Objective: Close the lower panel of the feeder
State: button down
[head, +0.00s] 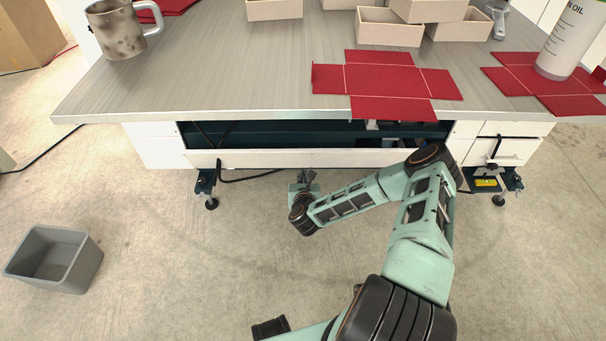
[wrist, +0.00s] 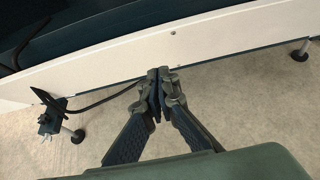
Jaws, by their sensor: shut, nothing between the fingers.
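The feeder's long white lower panel (head: 300,158) runs along the front of the machine, below the tabletop. A dark open gap shows above it, so the inside of the feeder is visible. In the wrist view the panel (wrist: 200,42) crosses the picture on a slant. My gripper (wrist: 159,74) is shut and empty, with its fingertips at the panel's lower edge in that view. I cannot tell whether they touch it. In the head view my gripper (head: 307,177) is just below and in front of the panel, partly hidden by its own wrist.
The tabletop (head: 220,60) holds red card blanks (head: 385,80), tan boxes (head: 390,27), a mug (head: 117,30) and a white bottle (head: 572,40). Levelling feet (head: 211,202) stand under the machine. A grey bin (head: 55,258) is on the floor at left. A black cable hangs near the panel.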

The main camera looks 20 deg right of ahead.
aim_at(304, 153)
jog(key=b+x, duration=0.1)
jog(key=x, duration=0.2)
jog(key=r+b+x, duration=0.1)
jog(key=x, duration=0.2)
jog(key=w+r+b+x, duration=0.1)
jog(key=x, duration=0.2)
jog(key=shift+s+d, duration=0.1)
jog(key=shift+d, duration=0.05)
jog(key=shift+w+d+r, duration=0.1)
jog(key=shift+w+r, duration=0.15)
jog(key=shift+w, duration=0.25)
jog(key=shift+r, duration=0.1)
